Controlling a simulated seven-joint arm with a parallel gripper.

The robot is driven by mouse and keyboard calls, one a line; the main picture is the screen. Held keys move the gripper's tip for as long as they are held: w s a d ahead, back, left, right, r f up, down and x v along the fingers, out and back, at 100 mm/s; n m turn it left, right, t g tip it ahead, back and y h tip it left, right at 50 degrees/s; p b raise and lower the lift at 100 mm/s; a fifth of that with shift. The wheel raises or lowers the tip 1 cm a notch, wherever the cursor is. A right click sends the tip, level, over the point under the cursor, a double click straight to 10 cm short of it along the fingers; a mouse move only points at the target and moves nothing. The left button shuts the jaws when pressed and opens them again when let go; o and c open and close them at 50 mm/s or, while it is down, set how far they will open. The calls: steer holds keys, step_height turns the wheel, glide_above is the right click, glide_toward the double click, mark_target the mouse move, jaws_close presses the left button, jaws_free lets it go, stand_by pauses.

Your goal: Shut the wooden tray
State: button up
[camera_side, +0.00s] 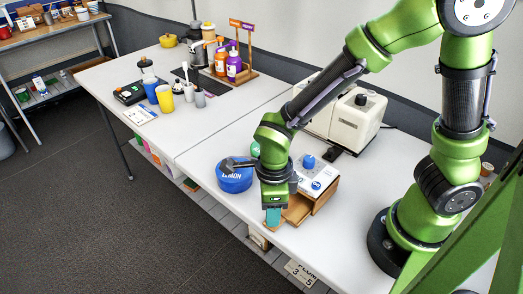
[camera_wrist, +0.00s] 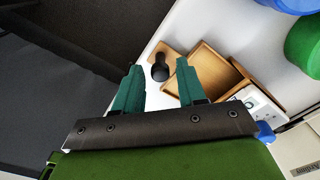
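The wooden tray (camera_side: 297,209) is a drawer pulled part way out of a small wooden box (camera_side: 325,196) with a white top. In the wrist view the tray (camera_wrist: 209,72) looks empty, and a black knob (camera_wrist: 160,70) sits on its front panel. My gripper (camera_side: 273,216) points down at the tray's front, its teal fingers hiding part of it in the side view. In the wrist view my gripper (camera_wrist: 158,82) is open and empty, with the knob appearing between the fingertips. I cannot tell whether the fingers touch the tray.
A blue tub labelled LEMON (camera_side: 234,178) stands just left of my gripper. A cream appliance (camera_side: 352,118) is behind the box. The table's front edge is close to the tray. Cups, bottles and a dark device (camera_side: 130,94) are on the far left table.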

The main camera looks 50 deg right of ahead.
jaws_close()
steer(key=d, duration=0.6)
steer(key=shift+o, duration=1.1)
jaws_free()
steer(key=shift+a, duration=0.15)
